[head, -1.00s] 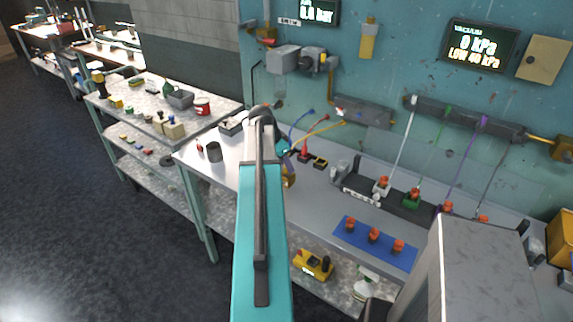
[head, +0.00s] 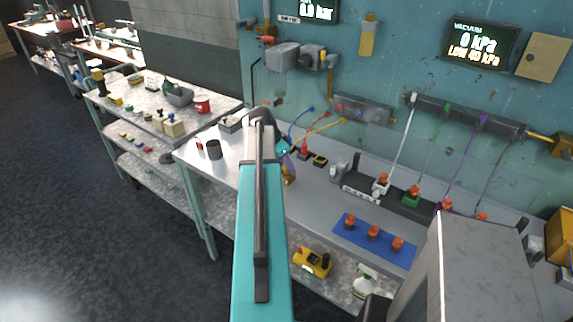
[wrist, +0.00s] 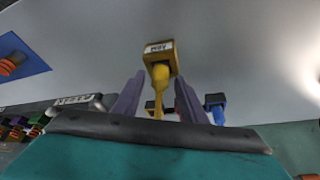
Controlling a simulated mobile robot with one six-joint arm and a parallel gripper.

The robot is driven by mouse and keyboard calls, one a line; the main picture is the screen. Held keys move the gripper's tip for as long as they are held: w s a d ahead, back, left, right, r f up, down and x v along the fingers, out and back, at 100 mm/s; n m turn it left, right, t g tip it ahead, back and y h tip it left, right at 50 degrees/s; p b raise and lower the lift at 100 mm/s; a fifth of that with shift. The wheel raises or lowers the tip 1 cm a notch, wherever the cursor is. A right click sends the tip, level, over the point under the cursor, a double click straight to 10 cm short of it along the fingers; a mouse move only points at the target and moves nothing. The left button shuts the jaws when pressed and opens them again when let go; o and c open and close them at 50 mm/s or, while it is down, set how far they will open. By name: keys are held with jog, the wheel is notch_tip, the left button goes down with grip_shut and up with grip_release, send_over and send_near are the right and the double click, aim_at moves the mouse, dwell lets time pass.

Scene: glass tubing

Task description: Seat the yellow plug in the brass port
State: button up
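The yellow plug (wrist: 160,72) is in the wrist view, with a yellow stem and a labelled, gold-edged block (wrist: 159,47) at its far end. My gripper (wrist: 160,80) has its two purple fingers on either side of the yellow stem, with a gap showing on both sides. I cannot tell which fitting is the brass port.
A blue plug (wrist: 217,109) stands close to the right finger, and a red one (head: 304,150) is nearby on the bench. A rack (head: 360,192) with tubes and a blue mat (head: 345,238) with orange-red pieces lie to the right.

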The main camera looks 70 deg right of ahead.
jog(key=shift+r, duration=0.2)
jog(key=b+v, duration=0.2)
jog(key=v, duration=1)
jog(key=shift+b, duration=0.4)
jog(key=shift+f, duration=0.1)
dwell(0.4)
